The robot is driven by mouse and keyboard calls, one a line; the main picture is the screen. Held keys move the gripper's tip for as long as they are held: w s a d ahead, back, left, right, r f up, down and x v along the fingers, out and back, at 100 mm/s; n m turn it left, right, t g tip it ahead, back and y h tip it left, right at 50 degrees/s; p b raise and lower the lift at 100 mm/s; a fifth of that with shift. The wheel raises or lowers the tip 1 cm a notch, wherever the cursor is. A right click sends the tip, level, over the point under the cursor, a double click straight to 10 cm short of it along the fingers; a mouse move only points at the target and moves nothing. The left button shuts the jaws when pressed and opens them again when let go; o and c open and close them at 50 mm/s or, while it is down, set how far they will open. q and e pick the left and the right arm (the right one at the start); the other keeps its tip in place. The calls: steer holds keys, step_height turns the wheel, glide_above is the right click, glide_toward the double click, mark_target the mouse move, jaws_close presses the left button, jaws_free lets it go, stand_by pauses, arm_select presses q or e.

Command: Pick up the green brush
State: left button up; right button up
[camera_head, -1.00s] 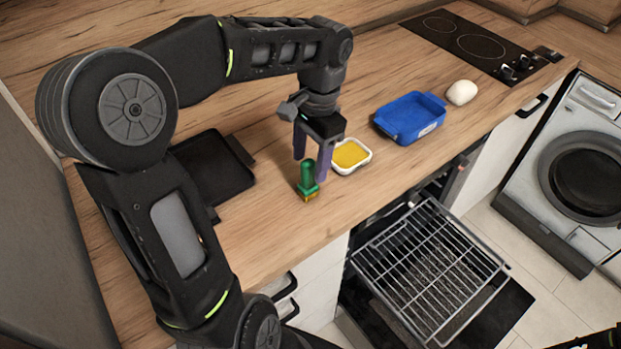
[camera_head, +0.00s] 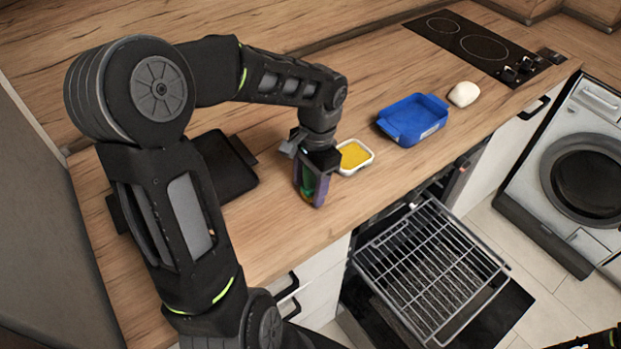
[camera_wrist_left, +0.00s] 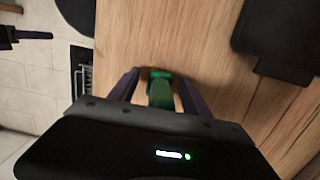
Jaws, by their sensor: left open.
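The green brush (camera_head: 309,184) stands on the wooden counter near its front edge, mostly hidden behind the fingers in the head view. My left gripper (camera_head: 313,188) is lowered over it, with its purple fingers open on both sides of the brush. In the left wrist view the green brush (camera_wrist_left: 160,92) shows between the two open fingers of my left gripper (camera_wrist_left: 158,92), with small gaps at its sides. Whether a finger touches the brush is hard to tell. My right gripper cannot be made out; only a dark arm part shows at the bottom right corner.
A white dish with yellow content (camera_head: 355,157) stands close behind the gripper. A blue tray (camera_head: 412,120) and a white rounded item (camera_head: 464,94) are farther right. A black tray (camera_head: 222,165) lies to the left. An oven rack (camera_head: 430,262) sticks out below the counter.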

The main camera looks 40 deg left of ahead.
arm_select(q)
steer(key=shift+f, duration=0.2)
steer(key=shift+c, duration=0.2)
jaws_close()
stand_by(0.7)
